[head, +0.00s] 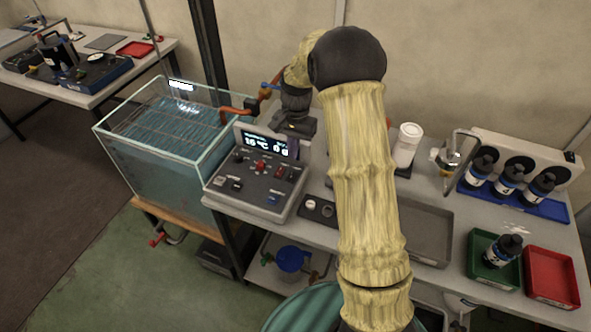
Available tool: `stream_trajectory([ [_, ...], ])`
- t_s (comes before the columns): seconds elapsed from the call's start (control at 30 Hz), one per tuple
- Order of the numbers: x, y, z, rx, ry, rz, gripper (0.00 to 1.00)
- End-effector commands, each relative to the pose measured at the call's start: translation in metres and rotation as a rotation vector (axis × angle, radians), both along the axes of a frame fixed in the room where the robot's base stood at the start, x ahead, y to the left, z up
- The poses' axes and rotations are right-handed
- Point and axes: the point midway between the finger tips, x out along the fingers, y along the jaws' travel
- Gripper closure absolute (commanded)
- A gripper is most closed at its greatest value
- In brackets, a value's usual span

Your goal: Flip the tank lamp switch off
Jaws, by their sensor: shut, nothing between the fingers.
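The control panel (252,190) stands on the bench's left end, beside the water tank. It has a lit display (265,143), a red knob and several small switches and buttons. I cannot read which switch is the tank lamp's. The tank lamp (182,86) glows white at the tank's back rim. My arm reaches up across the middle of the view and bends down behind the panel. My gripper (294,122) seems to be the dark part behind and right of the display, shut and empty, apart from the switches. Its fingertips are hard to make out.
The glass tank (150,163) of water stands left, with an orange hose (238,111) at its right rim. Right of my arm are a grey tray (430,225), a white container (407,145), dark bottles, a green tray (482,270) and a red tray (551,277).

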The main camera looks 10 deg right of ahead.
Motion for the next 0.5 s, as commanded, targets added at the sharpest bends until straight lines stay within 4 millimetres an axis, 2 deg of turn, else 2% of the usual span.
stream_trajectory([
  [0.3, -0.008, 0.002, -0.055, 0.001, 0.004, -0.006, 1.0],
  [0.5, -0.011, 0.005, -0.078, 0.001, 0.002, -0.004, 1.0],
])
